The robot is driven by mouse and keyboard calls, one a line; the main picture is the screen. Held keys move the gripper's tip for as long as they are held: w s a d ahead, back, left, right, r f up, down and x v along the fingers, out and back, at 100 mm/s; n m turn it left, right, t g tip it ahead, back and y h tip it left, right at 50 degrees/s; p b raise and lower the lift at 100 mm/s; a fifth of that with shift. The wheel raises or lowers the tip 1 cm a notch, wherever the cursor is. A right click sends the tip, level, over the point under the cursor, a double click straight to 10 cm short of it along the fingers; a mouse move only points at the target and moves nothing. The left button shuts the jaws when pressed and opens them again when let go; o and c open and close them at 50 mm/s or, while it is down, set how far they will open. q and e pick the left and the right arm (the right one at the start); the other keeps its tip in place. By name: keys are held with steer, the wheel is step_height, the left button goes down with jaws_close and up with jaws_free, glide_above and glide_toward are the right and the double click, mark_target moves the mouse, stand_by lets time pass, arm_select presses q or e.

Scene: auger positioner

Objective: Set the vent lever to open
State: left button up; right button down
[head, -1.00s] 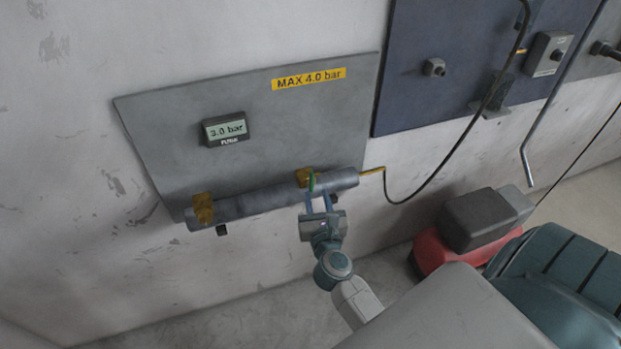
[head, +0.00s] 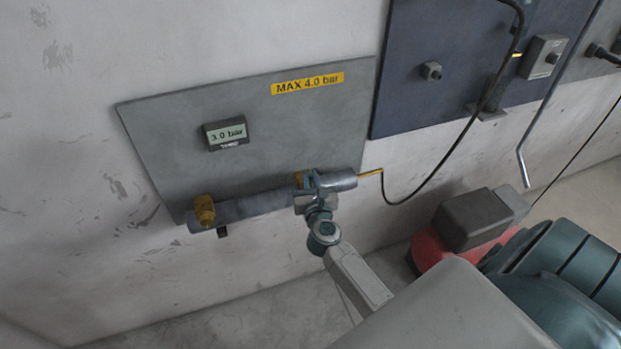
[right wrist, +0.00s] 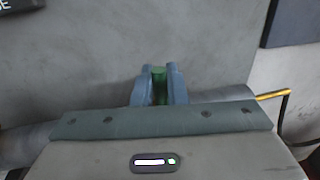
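The green vent lever (right wrist: 159,84) shows in the right wrist view, upright between the two fingers of my right gripper (right wrist: 159,88). The fingers flank it closely with no clear gap on either side, so the gripper looks shut on it. In the head view my right gripper (head: 312,184) is up against the grey pipe (head: 255,205), near its right end, and hides the lever. A display (head: 226,133) on the grey panel reads 3.0 bar. My left gripper is not in view.
A yellow label (head: 308,83) on the panel reads MAX 4.0 bar. Brass fittings (head: 204,210) sit on the pipe. A black cable (head: 440,165) hangs at the right, by a blue panel (head: 450,60). A red and dark machine (head: 470,225) stands on the floor.

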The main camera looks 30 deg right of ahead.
steer(key=shift+a, duration=0.1)
stand_by(0.3)
steer(key=n, duration=0.1)
steer(key=a+n+b, duration=0.1)
steer(key=n, duration=0.1)
steer(key=a+f+n+t, duration=0.1)
steer(key=n, duration=0.1)
steer(key=shift+w+a, duration=0.2)
steer(key=shift+w, duration=0.1)
steer(key=shift+w+a+f+n+t+y+b, duration=0.15)
steer(key=shift+a+f+n+t+y+b, duration=0.5)
steer(key=shift+n, duration=1.9)
steer(key=shift+w+a+f+n+t+y+b, duration=0.1)
steer(key=shift+a+f+n+y+b, duration=0.25)
steer(key=shift+f+n+b, duration=1.45)
steer(key=shift+w+a+f+n+t+y, duration=0.15)
steer(key=shift+a+n+t+y, duration=0.35)
steer(key=shift+n, duration=2.75)
steer(key=shift+a, duration=0.1)
steer(key=c, duration=1.5)
jaws_free()
steer(key=shift+c, duration=0.2)
